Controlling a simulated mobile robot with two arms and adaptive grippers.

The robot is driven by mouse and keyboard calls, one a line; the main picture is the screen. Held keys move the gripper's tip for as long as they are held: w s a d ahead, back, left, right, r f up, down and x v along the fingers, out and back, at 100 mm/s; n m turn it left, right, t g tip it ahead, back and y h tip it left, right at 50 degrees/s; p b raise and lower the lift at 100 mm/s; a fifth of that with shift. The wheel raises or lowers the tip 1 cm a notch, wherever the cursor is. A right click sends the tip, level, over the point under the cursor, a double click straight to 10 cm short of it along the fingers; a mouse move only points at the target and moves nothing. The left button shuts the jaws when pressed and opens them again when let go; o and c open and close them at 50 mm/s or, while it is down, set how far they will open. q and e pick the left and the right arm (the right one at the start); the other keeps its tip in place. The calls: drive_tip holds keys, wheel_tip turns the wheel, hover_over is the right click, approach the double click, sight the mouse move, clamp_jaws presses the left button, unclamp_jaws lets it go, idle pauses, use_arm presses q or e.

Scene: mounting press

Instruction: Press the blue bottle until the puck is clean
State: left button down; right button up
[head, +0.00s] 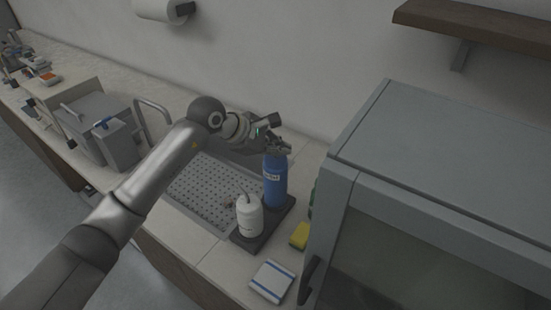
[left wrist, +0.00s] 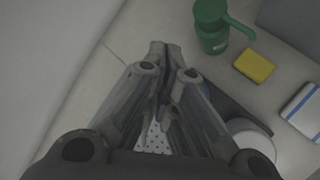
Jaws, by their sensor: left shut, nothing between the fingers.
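The blue bottle (head: 274,182) stands upright on a dark tray (head: 246,243) beside the perforated sink plate. My left gripper (head: 279,148) is shut and empty, right at the top of the blue bottle; its fingers hide the bottle's top, and I cannot tell whether they touch it. In the left wrist view the closed fingers (left wrist: 164,46) cover most of the blue bottle. A small reddish-brown spot (head: 228,204) shows just left of the white bottle; I cannot tell whether it is the puck. My right gripper is not in view.
A white pump bottle (head: 249,216) stands on the same tray. A large grey cabinet (head: 430,170) blocks the right side. The perforated plate (head: 205,190) looks mostly clear.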

sight(277, 159)
use_arm(q)
drive_tip(key=shift+f+b, duration=0.5)
drive_tip(key=shift+b, duration=0.1)
idle(0.7)
drive_tip(key=shift+r, duration=0.9)
drive_tip(key=shift+r+p, duration=1.05)
drive_tip(key=shift+r, duration=1.5)
